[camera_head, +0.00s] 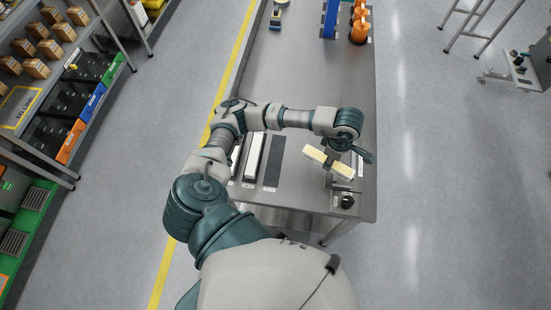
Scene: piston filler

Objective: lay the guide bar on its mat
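A pale cream and white bar (343,171), which looks like the guide bar, is tilted over the right part of the steel table. My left gripper (329,161) crosses its middle and appears shut on it; the fingertips are small and partly hidden. A bare dark mat (273,162) lies on the table to the left of the bar, with a small label at its near end. My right gripper is not in view.
A white bar (253,156) lies on a mat left of the bare mat; another pale strip beyond it is partly hidden by my arm. A black knob (347,202) is near the table's front edge. Orange parts (359,25) and a blue post (329,19) stand far back. The table's middle is clear.

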